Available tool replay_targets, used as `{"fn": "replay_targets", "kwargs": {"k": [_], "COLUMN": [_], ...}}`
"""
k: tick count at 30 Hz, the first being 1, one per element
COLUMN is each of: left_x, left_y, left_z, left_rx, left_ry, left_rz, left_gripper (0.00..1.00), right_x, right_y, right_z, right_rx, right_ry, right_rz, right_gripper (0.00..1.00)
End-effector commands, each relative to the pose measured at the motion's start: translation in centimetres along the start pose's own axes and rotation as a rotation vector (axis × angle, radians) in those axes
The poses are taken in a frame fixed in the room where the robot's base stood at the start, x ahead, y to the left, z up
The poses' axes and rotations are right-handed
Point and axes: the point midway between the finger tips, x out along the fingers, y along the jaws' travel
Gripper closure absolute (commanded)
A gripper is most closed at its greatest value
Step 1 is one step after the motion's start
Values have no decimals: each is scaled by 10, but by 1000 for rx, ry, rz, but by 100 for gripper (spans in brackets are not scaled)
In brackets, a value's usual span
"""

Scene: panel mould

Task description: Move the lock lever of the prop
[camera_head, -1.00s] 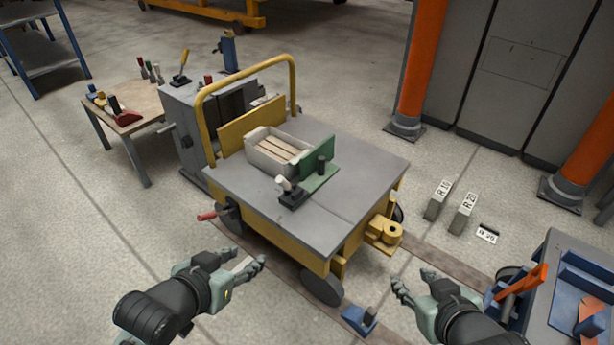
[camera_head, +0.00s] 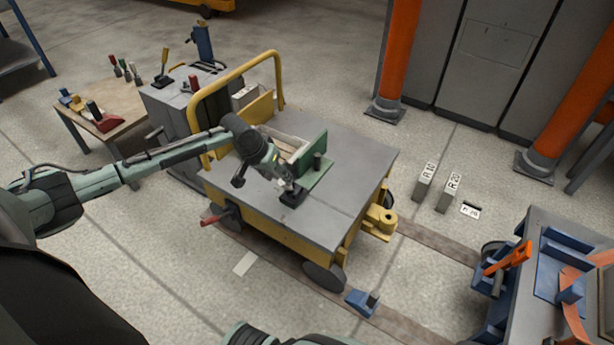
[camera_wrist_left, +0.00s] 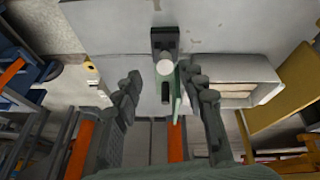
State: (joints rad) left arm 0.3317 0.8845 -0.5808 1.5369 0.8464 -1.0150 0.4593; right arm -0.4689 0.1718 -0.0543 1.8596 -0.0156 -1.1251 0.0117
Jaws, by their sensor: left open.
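A small lever with a pale ball knob (camera_wrist_left: 165,67) stands on a black base (camera_head: 293,198) on the grey cart top. My right gripper is not in view.
The cart top's right side (camera_head: 355,165) is clear. A blue bench (camera_head: 530,290) stands at the right.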

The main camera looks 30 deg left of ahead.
Motion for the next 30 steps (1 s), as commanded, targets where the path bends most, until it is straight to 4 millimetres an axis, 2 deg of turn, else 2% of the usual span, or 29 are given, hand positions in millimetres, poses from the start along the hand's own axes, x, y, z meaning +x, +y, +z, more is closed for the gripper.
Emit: {"fn": "replay_targets", "kwargs": {"k": [1, 5, 12, 18, 29, 30], "left_x": [-1, 8, 47, 70, 77, 76], "left_y": [-6, -9, -9, -9, -9, -9], "left_z": [-1, -1, 0, 0, 0, 0], "left_rx": [-6, -14, -14, -12, -9, -9], "left_ry": [-4, -8, -7, -6, -6, -6], "left_rz": [-8, -12, -10, -10, -11, -11], "left_gripper": [59, 59, 59, 59, 59, 63], "right_x": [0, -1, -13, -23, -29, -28], "right_y": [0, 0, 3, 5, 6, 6], "right_z": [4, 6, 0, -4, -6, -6], "right_rx": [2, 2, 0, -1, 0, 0], "right_ry": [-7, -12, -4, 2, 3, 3], "right_rz": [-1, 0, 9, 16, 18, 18], "right_gripper": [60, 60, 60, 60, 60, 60]}}
